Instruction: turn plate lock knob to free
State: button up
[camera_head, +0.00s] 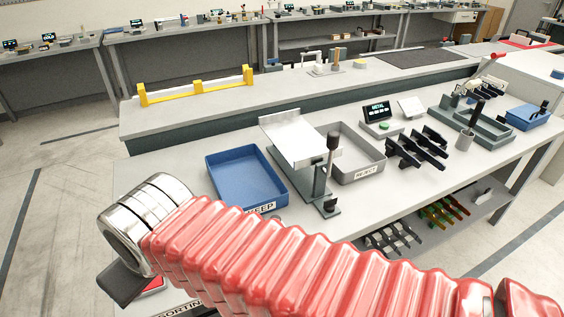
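A tilted pale plate (299,139) stands on a dark green stand (320,188) on the bench. A black upright lever handle (333,141) rises at the plate's right side. A small black knob (330,206) sits low at the front end of the stand. I cannot tell whether it is locked or free. My red ribbed arm crosses the foreground to a silver cuff at left. A dark part of my gripper (122,283) shows below the cuff, left of the knob and apart from it. Its fingertips are not clear, and I cannot tell what it holds.
A blue KEEP tray (246,176) lies left of the stand, and a grey REJECT tray (357,153) right. A METAL display (378,112), black racks (418,147) and a grey cup (464,139) stand farther right. A yellow-ended fixture (196,87) lies on the raised back shelf.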

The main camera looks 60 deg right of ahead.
aim_at(329, 207)
jog(key=z, duration=3.5)
